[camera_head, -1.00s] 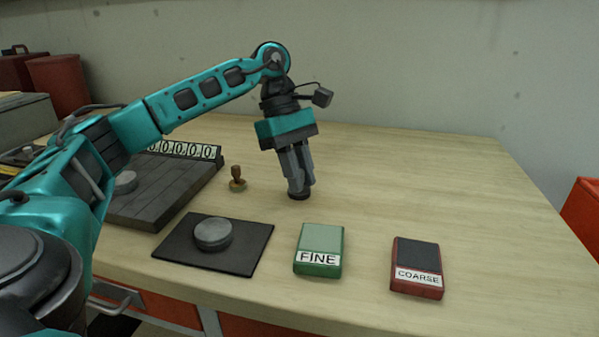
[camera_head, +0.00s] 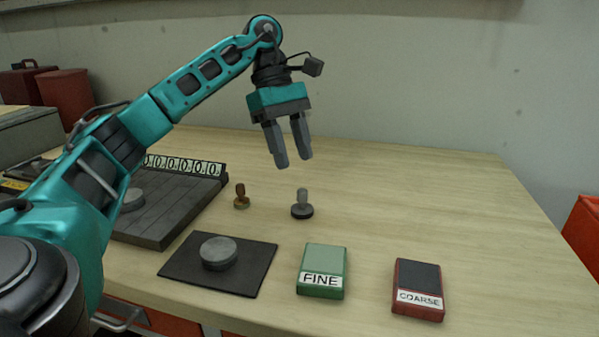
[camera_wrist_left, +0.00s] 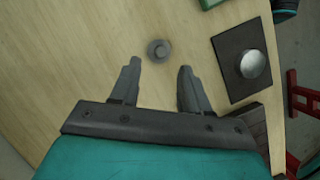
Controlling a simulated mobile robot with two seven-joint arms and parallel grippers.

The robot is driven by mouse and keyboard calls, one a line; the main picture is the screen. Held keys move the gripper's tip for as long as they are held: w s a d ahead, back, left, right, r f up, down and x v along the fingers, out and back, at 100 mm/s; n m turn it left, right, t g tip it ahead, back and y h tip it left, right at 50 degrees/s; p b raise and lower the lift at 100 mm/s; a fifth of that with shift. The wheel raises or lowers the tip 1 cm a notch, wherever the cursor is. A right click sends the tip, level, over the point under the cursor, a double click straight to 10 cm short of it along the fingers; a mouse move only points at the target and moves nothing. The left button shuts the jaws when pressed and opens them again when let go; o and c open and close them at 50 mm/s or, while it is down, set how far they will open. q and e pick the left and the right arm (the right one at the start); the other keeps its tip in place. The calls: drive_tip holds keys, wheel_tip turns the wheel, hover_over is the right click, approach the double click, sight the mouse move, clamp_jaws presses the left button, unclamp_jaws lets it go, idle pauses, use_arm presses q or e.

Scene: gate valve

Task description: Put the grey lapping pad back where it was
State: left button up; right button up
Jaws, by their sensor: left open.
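The grey lapping pad (camera_head: 302,205) stands upright on the wooden table, a dark round base with a grey knob. It stands behind the green FINE block and to the right of a brown-knobbed pad (camera_head: 241,197). In the left wrist view the grey pad (camera_wrist_left: 158,50) shows from above, beyond the fingertips. My left gripper (camera_head: 296,163) is open and empty, above the grey pad and apart from it. Its two fingers also show spread in the left wrist view (camera_wrist_left: 158,70). My right gripper is not in view.
A grey disc (camera_head: 219,252) lies on a black mat (camera_head: 184,267). The green FINE block (camera_head: 323,266) and red COARSE block (camera_head: 418,288) lie at the front. A dark slatted board (camera_head: 160,225) with a row of zeros is at left. The table's right and back are clear.

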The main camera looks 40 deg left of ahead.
use_arm(q)
drive_tip(key=p+v, duration=0.1)
drive_tip(key=v, duration=0.3)
drive_tip(key=shift+p, duration=0.35)
drive_tip(key=shift+s, duration=0.1)
